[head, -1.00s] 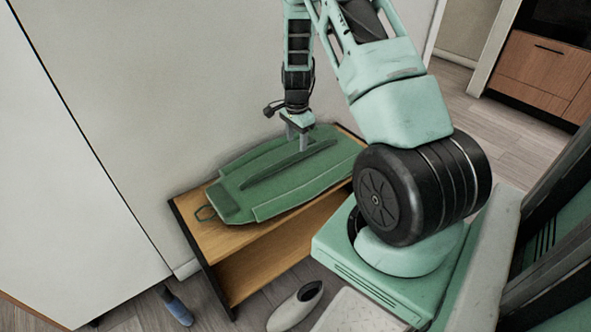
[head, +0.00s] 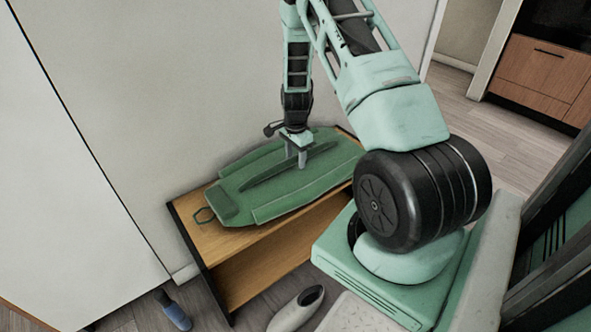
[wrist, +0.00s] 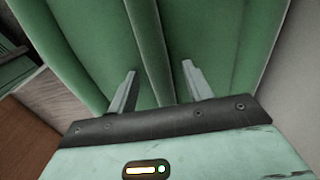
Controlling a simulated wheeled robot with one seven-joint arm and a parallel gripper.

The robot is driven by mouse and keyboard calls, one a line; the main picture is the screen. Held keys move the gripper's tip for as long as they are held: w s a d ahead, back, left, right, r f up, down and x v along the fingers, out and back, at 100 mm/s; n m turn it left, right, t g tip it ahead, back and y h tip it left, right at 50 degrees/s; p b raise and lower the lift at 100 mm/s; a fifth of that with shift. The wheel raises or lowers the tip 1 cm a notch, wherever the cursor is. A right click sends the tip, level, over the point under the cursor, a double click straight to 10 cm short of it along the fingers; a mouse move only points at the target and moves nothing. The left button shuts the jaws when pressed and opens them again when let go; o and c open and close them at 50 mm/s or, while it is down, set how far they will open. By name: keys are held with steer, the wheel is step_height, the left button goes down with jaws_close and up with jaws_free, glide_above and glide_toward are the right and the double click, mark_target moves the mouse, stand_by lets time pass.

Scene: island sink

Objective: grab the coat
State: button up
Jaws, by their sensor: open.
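The green coat (head: 280,196) lies flat on a low wooden bench against the wall, with a raised ridge along its middle. It also fills most of the wrist view (wrist: 205,35). My gripper (head: 297,163) points down over the coat, at the right part of the ridge. In the wrist view my gripper (wrist: 158,80) is open, with its two fingers apart and the ridge of green cloth running between them. I cannot tell whether the fingertips touch the cloth.
The wooden bench (head: 202,240) has an open shelf under its top. A blue item (head: 175,312) and a pale shoe-like item (head: 296,308) are on the floor in front. A white panel (head: 65,190) stands at the left.

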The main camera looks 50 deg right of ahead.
jaws_close()
